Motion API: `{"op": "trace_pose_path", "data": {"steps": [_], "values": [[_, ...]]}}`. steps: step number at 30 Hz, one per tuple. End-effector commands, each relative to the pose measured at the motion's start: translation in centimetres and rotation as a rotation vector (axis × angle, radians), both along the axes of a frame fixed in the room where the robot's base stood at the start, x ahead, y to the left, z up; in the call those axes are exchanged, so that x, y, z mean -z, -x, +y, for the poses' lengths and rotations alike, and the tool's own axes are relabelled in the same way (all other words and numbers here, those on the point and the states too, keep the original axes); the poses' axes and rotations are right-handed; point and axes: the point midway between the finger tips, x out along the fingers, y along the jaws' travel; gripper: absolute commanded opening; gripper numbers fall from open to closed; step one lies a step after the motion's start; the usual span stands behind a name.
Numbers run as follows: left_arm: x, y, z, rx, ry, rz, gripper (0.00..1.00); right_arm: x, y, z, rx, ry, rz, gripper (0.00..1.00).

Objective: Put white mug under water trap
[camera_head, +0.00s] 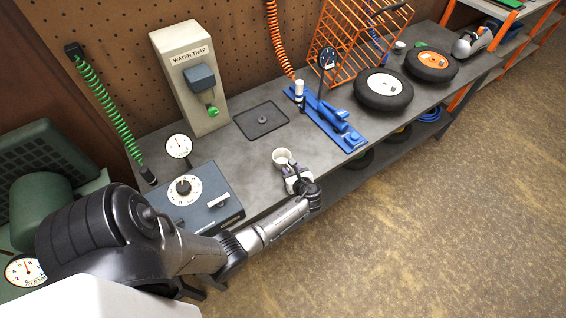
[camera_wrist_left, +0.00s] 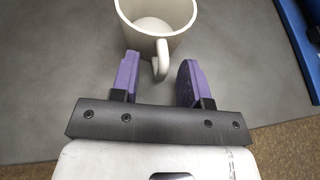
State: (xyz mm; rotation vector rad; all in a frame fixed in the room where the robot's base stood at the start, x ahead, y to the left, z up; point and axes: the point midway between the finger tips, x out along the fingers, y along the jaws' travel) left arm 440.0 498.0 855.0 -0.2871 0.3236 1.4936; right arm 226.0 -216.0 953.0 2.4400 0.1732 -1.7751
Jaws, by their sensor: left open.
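The white mug (camera_head: 281,156) stands upright on the grey workbench, near its front edge. In the left wrist view the mug (camera_wrist_left: 140,38) is empty inside, and its handle (camera_wrist_left: 161,62) points toward my gripper. My left gripper (camera_head: 293,176) is open at the mug's front side. Its two purple fingers (camera_wrist_left: 159,78) lie on either side of the handle, apart from it. The water trap (camera_head: 188,80) is a beige labelled unit at the back of the bench, left of the mug, with a grey-blue bowl and a green valve (camera_head: 212,111) low on it. My right gripper is not in view.
A square dark plate (camera_head: 262,120) lies on the bench between trap and mug. A control box with a dial (camera_head: 196,196) and a gauge (camera_head: 179,146) stand to the left. A blue lift tool (camera_head: 328,118), orange rack (camera_head: 352,40) and wheels (camera_head: 383,90) are to the right.

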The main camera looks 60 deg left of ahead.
Motion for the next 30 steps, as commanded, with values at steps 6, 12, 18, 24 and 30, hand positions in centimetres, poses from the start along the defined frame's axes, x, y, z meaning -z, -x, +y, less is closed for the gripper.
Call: {"op": "trace_pose_path", "data": {"steps": [6,12,18,24,30], "values": [[-0.02,-0.01,0.04,0.0,0.0,-0.001,0.41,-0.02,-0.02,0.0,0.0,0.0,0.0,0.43],[-0.01,-0.01,0.02,0.0,0.0,0.0,0.22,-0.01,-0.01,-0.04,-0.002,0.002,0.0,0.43],[-0.01,-0.01,0.02,0.0,0.0,0.0,0.03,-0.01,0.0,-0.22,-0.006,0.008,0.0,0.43],[-0.02,0.0,0.01,0.0,0.0,0.0,0.0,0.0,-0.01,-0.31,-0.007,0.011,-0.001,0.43],[-0.03,-0.01,0.01,0.0,0.0,0.0,0.0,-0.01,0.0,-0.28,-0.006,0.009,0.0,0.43]]}}
